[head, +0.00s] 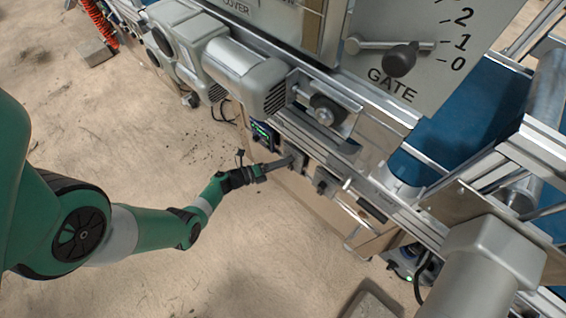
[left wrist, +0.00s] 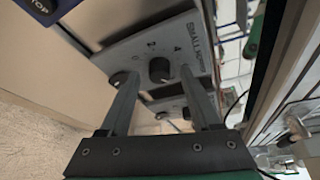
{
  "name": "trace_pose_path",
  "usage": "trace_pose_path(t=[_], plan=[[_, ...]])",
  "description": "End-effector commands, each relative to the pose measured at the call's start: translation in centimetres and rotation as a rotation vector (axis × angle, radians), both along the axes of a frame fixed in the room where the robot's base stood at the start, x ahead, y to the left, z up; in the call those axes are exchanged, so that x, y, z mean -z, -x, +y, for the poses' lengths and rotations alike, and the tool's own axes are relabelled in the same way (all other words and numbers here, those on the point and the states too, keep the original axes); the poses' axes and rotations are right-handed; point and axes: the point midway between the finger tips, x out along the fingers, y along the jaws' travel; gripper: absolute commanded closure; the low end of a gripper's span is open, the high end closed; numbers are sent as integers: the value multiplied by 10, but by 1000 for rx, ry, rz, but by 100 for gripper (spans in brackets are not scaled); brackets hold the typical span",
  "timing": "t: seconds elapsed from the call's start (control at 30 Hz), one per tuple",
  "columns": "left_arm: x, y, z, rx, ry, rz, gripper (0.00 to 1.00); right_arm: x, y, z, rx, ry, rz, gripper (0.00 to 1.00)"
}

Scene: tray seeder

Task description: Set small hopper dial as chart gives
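The small hopper dial (left wrist: 160,70) is a round black knob on a light grey panel (left wrist: 185,35) in the left wrist view. The panel carries "SMALL" lettering and a few marks, one like a 4; it appears tilted. My left gripper (left wrist: 159,74) is open, its two fingers apart, one on each side of the knob in the picture. I cannot tell whether they touch it. In the head view my left gripper (head: 286,163) reaches the machine's side, and the small dial cannot be made out there. My right gripper is not in view. No readable chart shows.
A second knob (left wrist: 119,79) is partly behind the left finger. Another panel with a dial (left wrist: 185,112) shows between the fingers. In the head view, a black gate knob (head: 399,61) sits on a numbered plate, and a grey motor (head: 245,75) stands above my arm.

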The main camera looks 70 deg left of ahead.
Motion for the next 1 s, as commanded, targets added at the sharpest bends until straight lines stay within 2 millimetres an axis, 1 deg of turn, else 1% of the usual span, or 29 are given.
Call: trace_pose_path(t=[0.17,0.27,0.37,0.47,0.6,0.7,0.8,1.0], plan=[[-1,3,0,-2,1,0,36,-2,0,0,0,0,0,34],[-5,14,0,-5,1,1,36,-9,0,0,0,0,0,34],[-11,34,-2,-8,3,1,36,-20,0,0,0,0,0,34],[-16,59,-4,-10,2,1,36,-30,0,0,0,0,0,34],[-20,89,-7,-9,2,0,36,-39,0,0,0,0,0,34],[-21,103,-7,-6,-1,0,36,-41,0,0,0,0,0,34],[-21,111,-9,-3,-1,0,36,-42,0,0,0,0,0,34],[-21,114,-10,0,0,0,36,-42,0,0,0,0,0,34]])
